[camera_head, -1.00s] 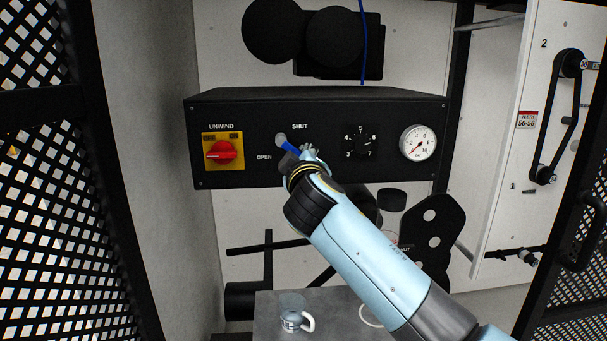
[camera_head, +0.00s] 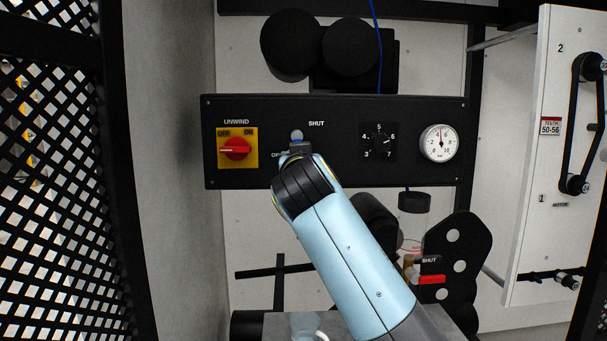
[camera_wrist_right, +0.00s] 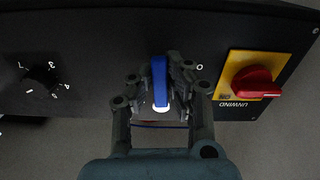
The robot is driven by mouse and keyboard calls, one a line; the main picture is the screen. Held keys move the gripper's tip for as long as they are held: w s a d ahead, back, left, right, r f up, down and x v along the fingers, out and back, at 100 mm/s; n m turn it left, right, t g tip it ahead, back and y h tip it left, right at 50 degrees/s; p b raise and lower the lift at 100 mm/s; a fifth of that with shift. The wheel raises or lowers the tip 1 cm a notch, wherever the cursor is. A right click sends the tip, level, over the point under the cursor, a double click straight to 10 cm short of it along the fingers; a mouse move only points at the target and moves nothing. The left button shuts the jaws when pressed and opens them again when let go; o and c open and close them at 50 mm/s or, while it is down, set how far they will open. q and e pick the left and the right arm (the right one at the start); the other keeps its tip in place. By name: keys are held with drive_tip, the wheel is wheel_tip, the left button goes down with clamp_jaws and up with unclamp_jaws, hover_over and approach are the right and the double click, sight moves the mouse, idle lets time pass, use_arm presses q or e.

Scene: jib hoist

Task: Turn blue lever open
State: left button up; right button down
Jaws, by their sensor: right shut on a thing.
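The blue lever (camera_wrist_right: 159,80) shows in the right wrist view, between the fingers of my right gripper (camera_wrist_right: 157,84), which is shut on it. In the head view only the lever's pale round end (camera_head: 297,135) shows, below the SHUT label; my right gripper (camera_head: 298,152) and wrist hide its blue part. The gripper partly covers the OPEN label at the left. The lever sits on the front of a black control panel (camera_head: 340,111). My left gripper is not in view.
Left of the lever is a red rotary switch (camera_head: 236,149) on a yellow plate. To the right are a numbered dial (camera_head: 379,143) and a round gauge (camera_head: 439,143), its needle pointing up. A red lever (camera_head: 432,280) with a SHUT label is lower right. Mesh (camera_head: 50,200) stands at left.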

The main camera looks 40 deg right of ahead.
drive_tip(key=shift+w+a+f+m, duration=0.1)
drive_tip(key=shift+a+f+m, duration=0.05)
drive_tip(key=shift+m, duration=0.35)
drive_tip(key=shift+b, duration=0.3)
drive_tip(key=c, duration=1.3)
unclamp_jaws()
wheel_tip(320, 180, up, 10)
drive_tip(key=shift+r, duration=0.1)
